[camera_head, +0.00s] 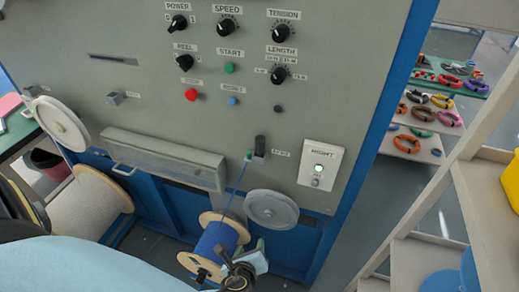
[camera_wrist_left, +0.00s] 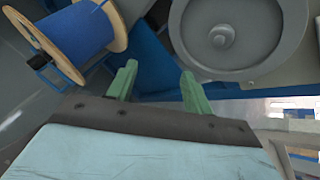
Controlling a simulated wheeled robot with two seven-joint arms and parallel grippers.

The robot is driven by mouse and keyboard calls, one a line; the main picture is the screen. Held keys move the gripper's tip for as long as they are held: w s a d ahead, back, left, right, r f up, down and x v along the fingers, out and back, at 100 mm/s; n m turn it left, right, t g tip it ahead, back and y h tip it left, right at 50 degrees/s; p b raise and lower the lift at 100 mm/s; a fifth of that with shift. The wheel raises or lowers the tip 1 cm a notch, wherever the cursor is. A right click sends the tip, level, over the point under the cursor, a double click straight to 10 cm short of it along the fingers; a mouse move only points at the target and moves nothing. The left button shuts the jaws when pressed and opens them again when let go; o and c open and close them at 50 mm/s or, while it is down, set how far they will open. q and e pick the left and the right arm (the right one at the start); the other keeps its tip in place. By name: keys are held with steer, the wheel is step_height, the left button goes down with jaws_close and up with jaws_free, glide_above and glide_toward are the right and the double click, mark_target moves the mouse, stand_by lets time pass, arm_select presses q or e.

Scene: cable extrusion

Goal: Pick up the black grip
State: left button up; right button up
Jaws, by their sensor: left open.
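A small black upright grip (camera_head: 260,143) stands out from the grey panel, beside the top of a blue cable (camera_head: 240,175). A black piece (camera_head: 202,273) also sits at the hub of the blue cable spool (camera_head: 213,243); I cannot tell which one is the named grip. My left gripper (camera_head: 243,250) is low in front of the machine, right of the spool and below the grey wheel (camera_head: 272,208). Its green fingers (camera_wrist_left: 158,72) are apart with nothing between them in the left wrist view. The upright grip does not show there. My right gripper is not in view.
Knobs and coloured buttons cover the panel (camera_head: 140,40). A grey trough (camera_head: 165,160) juts out below them. A pale spool (camera_head: 90,205) stands at left. A shelf unit (camera_head: 490,215) stands at right, with coloured cable coils (camera_head: 420,112) behind it.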

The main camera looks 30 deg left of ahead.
arm_select(q)
steer(key=w+r+m+t+y+p, duration=0.1)
steer(key=w+r+m+t+y, duration=0.2)
steer(key=r, duration=1.3)
steer(key=m+t+y+p, duration=0.1)
steer(key=m+t, duration=0.1)
steer(key=t, duration=0.1)
glide_toward(260, 146)
steer(key=p+x, duration=0.1)
steer(key=x, duration=0.8)
steer(key=shift+p, duration=0.35)
steer(key=shift+w+a, duration=0.25)
steer(key=shift+w, duration=0.15)
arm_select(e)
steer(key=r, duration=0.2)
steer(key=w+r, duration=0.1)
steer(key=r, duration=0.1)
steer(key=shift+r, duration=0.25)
arm_select(q)
jaws_close()
